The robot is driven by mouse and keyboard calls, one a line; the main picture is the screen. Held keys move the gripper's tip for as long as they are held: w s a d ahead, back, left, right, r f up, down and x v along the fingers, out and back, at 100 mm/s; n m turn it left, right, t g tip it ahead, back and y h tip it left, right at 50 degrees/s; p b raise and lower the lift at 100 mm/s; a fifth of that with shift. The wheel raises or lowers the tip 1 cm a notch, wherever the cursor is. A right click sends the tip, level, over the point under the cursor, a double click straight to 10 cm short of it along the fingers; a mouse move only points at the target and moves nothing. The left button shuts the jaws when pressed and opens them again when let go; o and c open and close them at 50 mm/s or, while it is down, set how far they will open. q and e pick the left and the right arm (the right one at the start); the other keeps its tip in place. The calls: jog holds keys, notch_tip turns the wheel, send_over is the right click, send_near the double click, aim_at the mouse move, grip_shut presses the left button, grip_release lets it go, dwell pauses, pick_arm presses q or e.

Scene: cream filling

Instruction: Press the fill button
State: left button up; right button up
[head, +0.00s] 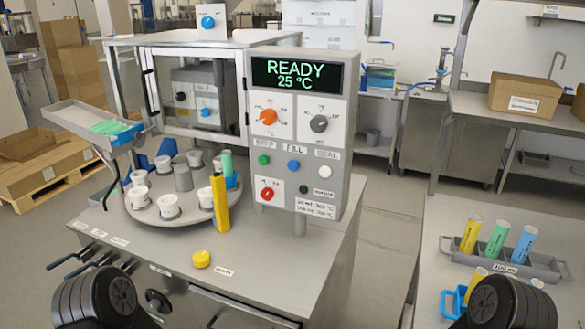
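The blue fill button (293,165) is on the front of the control panel (343,130), under a label reading FILL. A green button (263,160) under STEP is to its left and a white button (325,172) under SEAL is to its right. The display (297,76) reads READY and 25 °C. Nothing covers the fill button. My black ribbed arm parts show at the bottom left and bottom right corners, well away from the panel. Neither gripper's fingers are in view.
A round turntable (150,220) with several white cups stands left of the panel, with a yellow upright post (220,205) beside it. A yellow knob (201,259) is on the machine's front deck. A grey rack (545,265) with coloured tubes sits on the right table.

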pick_arm(q)
grip_shut()
dwell(1.4)
